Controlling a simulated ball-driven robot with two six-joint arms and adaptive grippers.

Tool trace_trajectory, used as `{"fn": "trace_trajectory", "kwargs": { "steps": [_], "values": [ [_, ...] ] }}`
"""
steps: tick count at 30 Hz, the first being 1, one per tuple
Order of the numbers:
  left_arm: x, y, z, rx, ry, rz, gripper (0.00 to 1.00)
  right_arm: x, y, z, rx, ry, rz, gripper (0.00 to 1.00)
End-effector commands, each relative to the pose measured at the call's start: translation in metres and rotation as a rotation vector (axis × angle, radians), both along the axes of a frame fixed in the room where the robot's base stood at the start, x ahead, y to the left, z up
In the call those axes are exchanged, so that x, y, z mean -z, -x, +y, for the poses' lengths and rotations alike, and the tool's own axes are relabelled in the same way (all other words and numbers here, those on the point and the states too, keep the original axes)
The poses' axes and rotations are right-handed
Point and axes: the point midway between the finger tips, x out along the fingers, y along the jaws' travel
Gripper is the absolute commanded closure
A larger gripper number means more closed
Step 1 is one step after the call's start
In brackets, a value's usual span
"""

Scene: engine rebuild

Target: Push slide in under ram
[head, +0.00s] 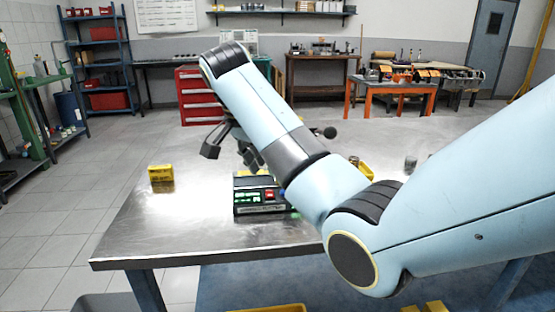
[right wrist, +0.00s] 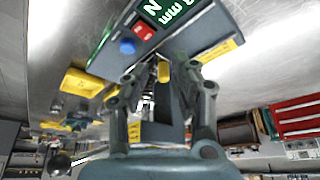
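The press device (head: 262,196) stands on the metal table, with a green display and a red switch on its front. In the right wrist view its panel (right wrist: 150,30) shows at the top, tilted, with a red and a blue button. My right gripper (head: 229,153) is above and behind the panel; its fingers are spread. In the right wrist view the right gripper (right wrist: 165,95) has a dark grey upright part (right wrist: 165,115) and a small yellow piece (right wrist: 164,71) between its fingers, with no clear grip. My arm hides much of the device; I cannot make out slide or ram separately. My left gripper is out of view.
A yellow box (head: 161,178) sits on the table (head: 190,222) at the left. A black ball knob (head: 330,132) sticks out beyond my arm. A red drawer cabinet (head: 199,92) stands behind the table. The left and front table surface is mostly clear.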

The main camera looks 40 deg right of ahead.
Motion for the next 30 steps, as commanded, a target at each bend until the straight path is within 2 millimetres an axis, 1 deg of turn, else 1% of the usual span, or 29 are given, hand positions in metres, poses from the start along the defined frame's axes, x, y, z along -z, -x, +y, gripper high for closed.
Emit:
{"fn": "trace_trajectory", "kwargs": {
  "steps": [1, 3, 6, 10, 15, 30],
  "values": [
    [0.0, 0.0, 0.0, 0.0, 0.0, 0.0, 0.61, 0.0, 0.003, 0.015, -0.003, -0.005, -0.001, 0.74],
    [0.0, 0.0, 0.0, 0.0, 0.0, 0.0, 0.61, 0.001, 0.007, 0.031, -0.002, -0.005, 0.001, 0.74],
    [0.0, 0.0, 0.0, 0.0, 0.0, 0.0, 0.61, 0.0, 0.011, 0.049, 0.0, -0.004, 0.0, 0.74],
    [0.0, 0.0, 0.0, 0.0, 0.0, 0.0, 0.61, 0.0, 0.015, 0.064, 0.0, -0.002, 0.0, 0.74],
    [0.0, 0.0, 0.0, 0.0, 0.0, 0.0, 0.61, 0.0, 0.017, 0.071, 0.001, 0.0, 0.001, 0.74],
    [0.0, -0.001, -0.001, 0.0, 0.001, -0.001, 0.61, 0.0, 0.017, 0.071, 0.001, 0.0, 0.001, 0.74]
  ]
}}
